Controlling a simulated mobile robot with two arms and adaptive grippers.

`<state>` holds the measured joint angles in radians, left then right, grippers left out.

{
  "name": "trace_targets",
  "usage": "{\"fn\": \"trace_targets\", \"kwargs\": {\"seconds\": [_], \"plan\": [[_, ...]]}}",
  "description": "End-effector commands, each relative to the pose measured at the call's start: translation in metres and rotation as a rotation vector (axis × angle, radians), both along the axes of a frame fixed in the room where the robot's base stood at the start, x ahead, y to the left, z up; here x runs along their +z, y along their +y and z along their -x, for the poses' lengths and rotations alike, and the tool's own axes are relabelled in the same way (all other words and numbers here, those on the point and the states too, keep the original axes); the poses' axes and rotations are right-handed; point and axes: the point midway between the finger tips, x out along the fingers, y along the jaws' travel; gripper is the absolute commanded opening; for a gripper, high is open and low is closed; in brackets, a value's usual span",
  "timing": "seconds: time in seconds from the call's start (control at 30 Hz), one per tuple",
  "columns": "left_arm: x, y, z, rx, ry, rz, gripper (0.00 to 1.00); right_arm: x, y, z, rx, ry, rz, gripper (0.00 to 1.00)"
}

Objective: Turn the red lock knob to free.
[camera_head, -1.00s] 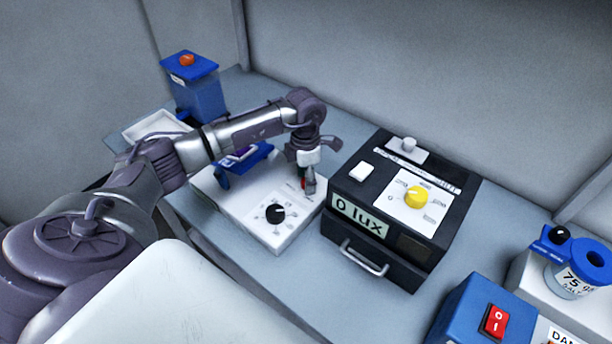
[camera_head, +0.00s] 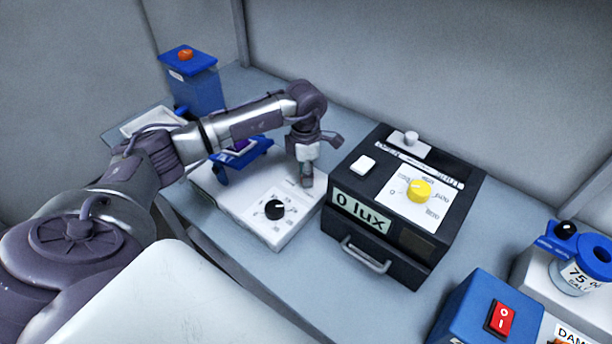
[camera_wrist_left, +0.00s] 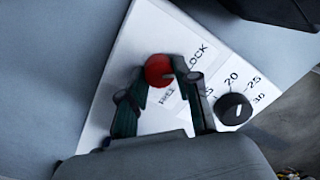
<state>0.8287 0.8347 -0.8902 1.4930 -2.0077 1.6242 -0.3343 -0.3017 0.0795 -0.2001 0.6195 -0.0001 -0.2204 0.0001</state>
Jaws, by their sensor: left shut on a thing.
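The red lock knob (camera_wrist_left: 158,70) shows in the left wrist view on a white panel, beside the printed words FREE and LOCK. My left gripper (camera_wrist_left: 162,80) is shut on it, one finger on each side. In the head view the left gripper (camera_head: 306,181) points down at the right back part of the white device (camera_head: 237,213), and the knob is hidden behind the fingers there. Which word the knob is set to cannot be told. My right gripper is not in view.
A black dial (camera_head: 274,209) sits on the same white device, near the gripper. The black lux box (camera_head: 350,250) stands close on the right. A blue clamp part (camera_head: 222,172) is at the device's back left. A blue box with a red switch (camera_head: 500,319) stands at front right.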

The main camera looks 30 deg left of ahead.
Motion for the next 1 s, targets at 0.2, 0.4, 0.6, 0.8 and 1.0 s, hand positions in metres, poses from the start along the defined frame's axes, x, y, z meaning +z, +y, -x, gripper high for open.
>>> {"fn": "trace_targets", "kwargs": {"seconds": [0.2, 0.4, 0.6, 0.8, 1.0], "plan": [[-0.004, 0.001, -0.002, -0.187, -0.004, -0.003, 0.0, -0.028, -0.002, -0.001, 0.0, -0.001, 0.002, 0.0], [-0.004, 0.001, -0.002, -0.378, -0.006, -0.002, 0.0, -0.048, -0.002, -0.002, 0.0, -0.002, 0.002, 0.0], [-0.003, 0.001, -0.003, -0.568, -0.005, -0.002, 0.0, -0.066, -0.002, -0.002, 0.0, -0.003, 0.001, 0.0], [-0.003, 0.0, -0.003, -0.759, -0.005, -0.002, 0.0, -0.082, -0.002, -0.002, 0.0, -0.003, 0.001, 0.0], [-0.002, 0.0, -0.003, -0.948, -0.005, -0.002, 0.0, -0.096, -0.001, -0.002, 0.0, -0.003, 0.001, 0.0]]}}
